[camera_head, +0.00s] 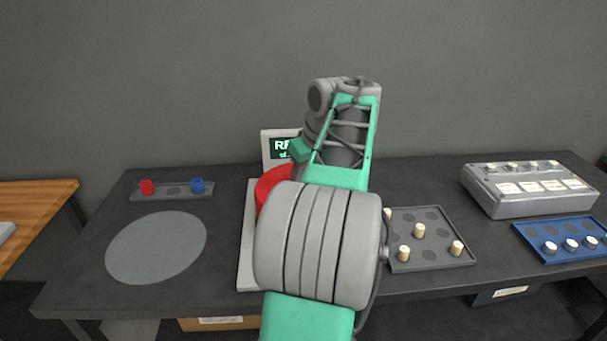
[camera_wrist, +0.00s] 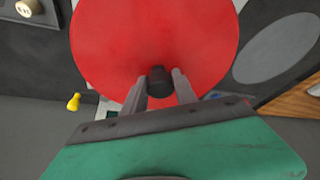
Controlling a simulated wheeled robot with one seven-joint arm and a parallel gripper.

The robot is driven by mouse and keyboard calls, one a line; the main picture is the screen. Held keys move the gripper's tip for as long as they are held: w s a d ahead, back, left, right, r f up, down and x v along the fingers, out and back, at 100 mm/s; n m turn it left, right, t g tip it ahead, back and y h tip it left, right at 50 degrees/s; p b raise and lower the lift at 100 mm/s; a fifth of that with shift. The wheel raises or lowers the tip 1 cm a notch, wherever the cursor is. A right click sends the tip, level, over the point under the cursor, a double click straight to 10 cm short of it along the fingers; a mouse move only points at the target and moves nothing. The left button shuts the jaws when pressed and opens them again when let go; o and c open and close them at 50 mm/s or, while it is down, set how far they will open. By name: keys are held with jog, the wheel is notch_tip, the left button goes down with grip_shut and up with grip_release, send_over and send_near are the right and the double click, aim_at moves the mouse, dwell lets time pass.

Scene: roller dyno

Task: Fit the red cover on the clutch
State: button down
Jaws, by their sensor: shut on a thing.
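The red cover (camera_wrist: 150,38) is a large round red disc with a dark knob (camera_wrist: 160,80). In the wrist view the two fingers of my gripper (camera_wrist: 160,88) stand on either side of the knob and are shut on it. In the head view only part of the cover (camera_head: 273,184) shows; my arm hides the rest and my gripper. The cover is over a light grey base (camera_head: 246,240) with a small display (camera_head: 283,147) behind it. The clutch is hidden, so I cannot tell whether the cover touches it.
A grey tray (camera_head: 172,194) with a red and a blue piece stands at the left, behind a grey disc (camera_head: 157,247). At the right are a tray with cream pegs (camera_head: 432,262), a grey control box (camera_head: 528,205) and a blue tray (camera_head: 545,256).

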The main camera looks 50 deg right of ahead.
jog(key=shift+f+b, duration=2.2)
jog(key=shift+f, duration=0.35)
jog(key=c, duration=0.5)
grip_release()
notch_tip(320, 180, up, 7)
jog(key=p, duration=0.7)
